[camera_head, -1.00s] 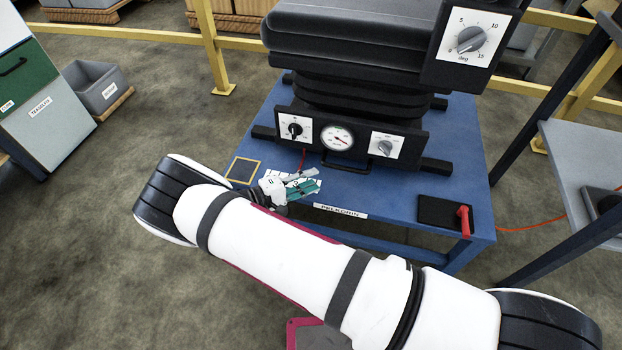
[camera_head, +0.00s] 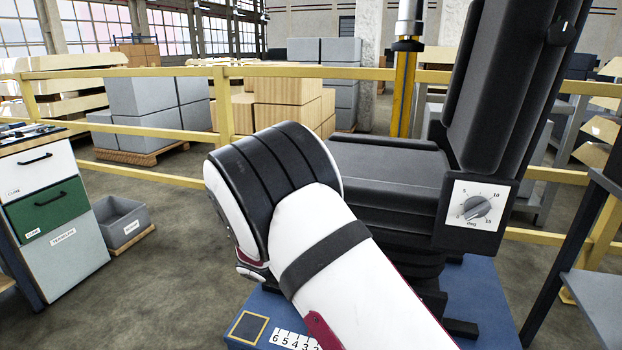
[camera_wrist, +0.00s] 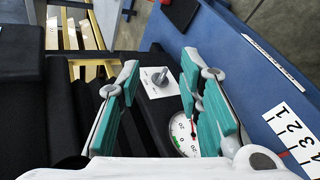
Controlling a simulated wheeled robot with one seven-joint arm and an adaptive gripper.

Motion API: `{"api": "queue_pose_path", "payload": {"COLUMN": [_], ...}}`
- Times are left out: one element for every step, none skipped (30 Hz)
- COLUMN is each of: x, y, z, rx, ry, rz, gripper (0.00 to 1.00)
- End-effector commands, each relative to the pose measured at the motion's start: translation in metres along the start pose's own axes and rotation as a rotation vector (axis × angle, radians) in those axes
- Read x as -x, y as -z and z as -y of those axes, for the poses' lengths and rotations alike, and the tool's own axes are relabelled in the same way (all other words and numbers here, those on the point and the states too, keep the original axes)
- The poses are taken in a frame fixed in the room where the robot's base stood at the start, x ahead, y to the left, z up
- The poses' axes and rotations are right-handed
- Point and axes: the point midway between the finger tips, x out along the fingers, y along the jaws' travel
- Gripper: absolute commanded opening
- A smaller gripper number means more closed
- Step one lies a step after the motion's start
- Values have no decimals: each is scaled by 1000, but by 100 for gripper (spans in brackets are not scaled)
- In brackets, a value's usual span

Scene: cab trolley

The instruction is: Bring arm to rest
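My gripper (camera_wrist: 160,64) shows in the wrist view with its teal-padded fingers apart and nothing between them. Behind the fingers are a white panel with a grey knob (camera_wrist: 160,77) and a round gauge (camera_wrist: 187,135) on the dark machine. I cannot tell how far the fingertips are from them. In the head view my white arm (camera_head: 345,270) rises in front of the blue table, bent at a dark-banded joint. My gripper is hidden there behind the arm.
The black machine (camera_head: 390,185) stands on the blue table (camera_head: 490,290) close to the right of my arm. A yellow railing (camera_head: 180,133) runs behind. A cabinet (camera_head: 55,215) and a grey bin (camera_head: 122,222) stand left, with open floor between them and the table.

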Motion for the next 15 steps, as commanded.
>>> {"api": "queue_pose_path", "payload": {"x": [2, 3, 3, 4, 4, 6, 6, 6, 7, 8, 8, 8, 8, 9, 10], "y": [-11, -17, -26, -32, -39, -49, -56, -64, -73, -81, -89, -100, -108, -116, -128], "z": [-19, -28, -39, -47, -55, -66, -74, -81, -90, -97, -104, -113, -119, -125, -133], "rx": [-12, -16, -19, -22, -25, -29, -32, -35, -38, -41, -45, -50, -52, -55, -59], "ry": [52, 79, 116, 143, 171, 207, 235, 262, 298, 324, 351, 386, 412, 438, 471], "rz": [24, 37, 54, 64, 75, 86, 95, 102, 111, 117, 121, 127, 129, 131, 133], "gripper": [33, 33, 33, 33, 33, 33, 33, 33, 33, 33, 33, 33, 33, 33, 33]}}
